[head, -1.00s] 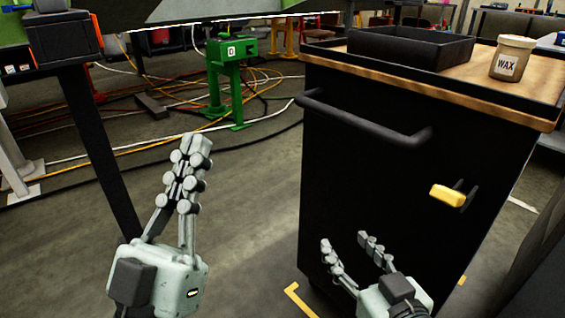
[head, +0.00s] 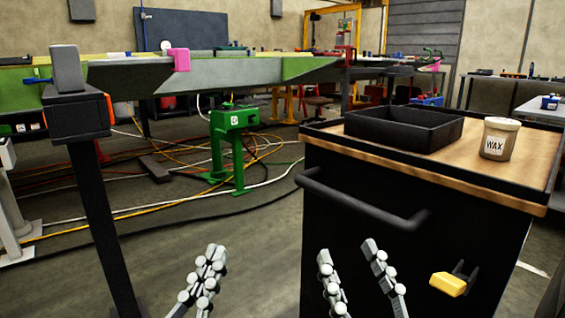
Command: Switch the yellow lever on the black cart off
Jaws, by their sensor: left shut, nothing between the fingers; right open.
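The black cart (head: 345,245) stands at the right with a wooden top. The yellow lever (head: 449,284) is on the cart's front face, low at the right, and points left from a dark mount. My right gripper (head: 347,250) is open and empty in front of the cart, left of the lever and apart from it. My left gripper (head: 214,252) is shut and empty, further left over the floor. The lower parts of both grippers are cut off by the bottom edge of the picture.
A black handle bar (head: 360,203) sticks out from the cart above my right gripper. A black tray (head: 404,130) and a wax jar (head: 498,139) sit on the cart top. A dark post (head: 100,220) stands at the left. Cables lie on the floor behind.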

